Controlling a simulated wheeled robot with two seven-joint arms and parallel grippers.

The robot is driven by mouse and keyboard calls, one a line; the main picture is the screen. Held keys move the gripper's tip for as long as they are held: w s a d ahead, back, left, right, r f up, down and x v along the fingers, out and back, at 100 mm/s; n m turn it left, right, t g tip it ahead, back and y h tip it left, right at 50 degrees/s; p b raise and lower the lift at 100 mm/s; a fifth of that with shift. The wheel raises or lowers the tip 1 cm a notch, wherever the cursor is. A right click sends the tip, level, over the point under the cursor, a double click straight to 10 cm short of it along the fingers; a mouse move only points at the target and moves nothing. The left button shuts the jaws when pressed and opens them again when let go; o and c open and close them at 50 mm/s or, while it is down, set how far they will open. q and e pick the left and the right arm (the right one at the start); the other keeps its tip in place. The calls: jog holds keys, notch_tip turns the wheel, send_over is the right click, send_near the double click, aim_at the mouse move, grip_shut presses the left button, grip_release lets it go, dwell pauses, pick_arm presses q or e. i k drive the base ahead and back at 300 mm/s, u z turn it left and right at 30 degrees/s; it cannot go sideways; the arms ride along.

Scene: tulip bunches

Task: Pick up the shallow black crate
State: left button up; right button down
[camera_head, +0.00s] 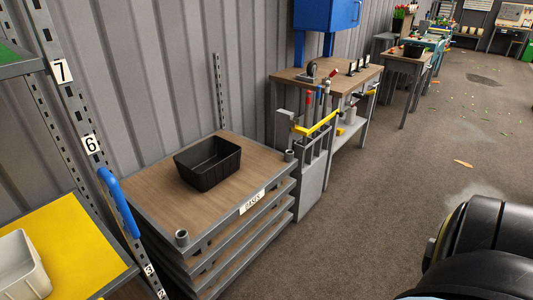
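A small black open-topped crate (210,172) sits upright on the wooden top of a low grey-framed rack (150,190) labelled "BASES". The inside of the crate that I can see looks empty. A second, smaller-looking black container (413,51) stands far off on a table at the upper right. I cannot tell which of the two the task means. Neither of my grippers is in view. A black rounded part, probably of my own arm, fills the lower right corner.
A shelf with a yellow surface (75,255) and pale bin (20,265) stands at lower left, beside an upright post with a blue handle (118,202). A holder with long tools (312,150) adjoins the rack on the right. Open floor (390,190) lies right.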

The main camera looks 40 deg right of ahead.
aim_at(204, 164)
jog(key=z, duration=2.7)
jog(key=i, duration=2.4)
jog(key=u, duration=2.65)
